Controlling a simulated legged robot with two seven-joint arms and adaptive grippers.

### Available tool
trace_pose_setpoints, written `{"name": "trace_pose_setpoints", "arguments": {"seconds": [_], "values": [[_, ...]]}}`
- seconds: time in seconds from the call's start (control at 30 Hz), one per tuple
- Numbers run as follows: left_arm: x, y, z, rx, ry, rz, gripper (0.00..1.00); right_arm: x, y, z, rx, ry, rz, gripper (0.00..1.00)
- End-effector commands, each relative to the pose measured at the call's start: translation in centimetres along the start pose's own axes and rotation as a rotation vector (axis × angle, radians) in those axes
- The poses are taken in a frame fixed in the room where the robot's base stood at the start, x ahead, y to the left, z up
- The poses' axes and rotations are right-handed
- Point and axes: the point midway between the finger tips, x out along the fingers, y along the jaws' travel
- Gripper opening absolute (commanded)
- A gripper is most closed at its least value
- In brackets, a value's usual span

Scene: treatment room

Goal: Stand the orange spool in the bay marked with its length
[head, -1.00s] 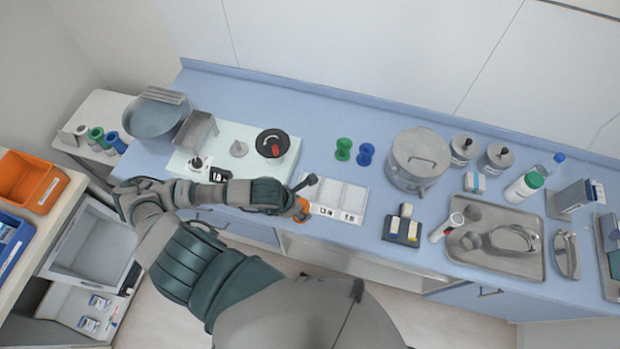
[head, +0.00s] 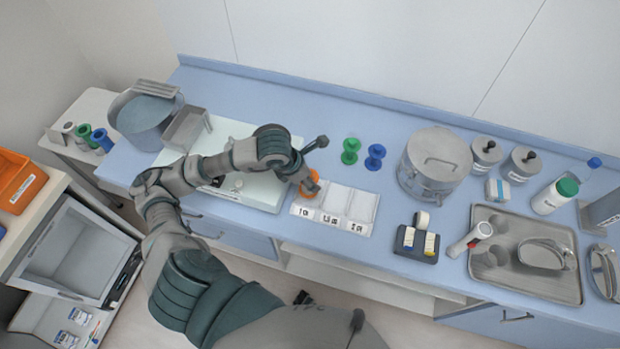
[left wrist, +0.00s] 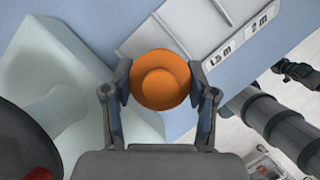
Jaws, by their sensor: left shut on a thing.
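The orange spool (head: 311,186) is held in my left gripper (head: 309,182), at the leftmost bay of the white three-bay rack (head: 348,205). In the left wrist view the orange spool (left wrist: 160,78) shows end-on between both fingers, at the rack's end. Whether its base rests in the bay or hangs above it, I cannot tell. The wrist view shows the labels 1.5 m (left wrist: 221,53) and 2 m (left wrist: 263,18). The leftmost label (head: 303,211) is too small to read surely in the head view. The other two bays look empty.
A green spool (head: 350,151) and a blue spool (head: 375,157) stand behind the rack. A pale board (head: 250,192) lies left of it. A large steel pot (head: 434,163) and a dark holder (head: 416,245) stand to the right.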

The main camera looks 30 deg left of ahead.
Motion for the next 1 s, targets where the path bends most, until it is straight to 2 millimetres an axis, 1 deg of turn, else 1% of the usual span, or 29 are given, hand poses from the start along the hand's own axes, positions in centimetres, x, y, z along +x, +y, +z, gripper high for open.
{"name": "trace_pose_setpoints", "arguments": {"seconds": [0.03, 0.1, 0.2, 0.27, 0.43, 0.5, 0.67, 0.7, 0.77, 0.8, 1.0], "values": [[0.1, 0.5, 0.6, -0.001, -0.002, 0.0, 0.25, -0.1, 0.0, 0.2, 0.0, 0.001, 0.0, 0.4], [0.4, 1.0, 1.0, 0.0, -0.001, 0.002, 0.25, 0.0, 0.1, 0.6, -0.001, -0.001, -0.002, 0.4], [0.7, 1.4, 1.3, 0.002, 0.0, 0.002, 0.25, 0.1, 0.1, 0.9, -0.001, -0.002, -0.002, 0.4], [1.1, 1.4, 1.1, 0.002, 0.002, 0.001, 0.25, 0.1, 0.1, 1.0, -0.001, -0.002, -0.002, 0.4], [3.4, 1.5, -0.1, 0.0, 0.004, -0.002, 0.25, 0.1, 0.1, 1.5, -0.003, -0.006, 0.001, 0.4], [4.0, 1.6, -0.3, 0.001, 0.001, -0.001, 0.25, 0.1, 0.0, 1.7, -0.002, -0.008, 0.0, 0.4], [4.0, 1.6, -0.3, 0.001, 0.0, 0.0, 0.25, 0.2, -0.1, 1.9, -0.002, -0.01, 0.0, 0.4], [4.0, 1.6, -0.3, 0.001, 0.0, 0.0, 0.65, 0.2, -0.1, 1.9, -0.002, -0.01, 0.0, 0.4], [4.0, 1.6, -0.3, 0.001, 0.0, 0.0, 0.8, 0.2, -0.1, 1.9, -0.002, -0.01, 0.0, 0.4], [4.0, 1.6, -0.3, 0.001, 0.0, 0.0, 0.82, 0.2, -0.1, 1.9, -0.002, -0.01, -0.001, 0.4], [4.0, 1.5, -0.2, 0.002, 0.0, 0.001, 0.82, 0.2, -0.1, 1.8, -0.001, -0.008, -0.002, 0.4]]}}
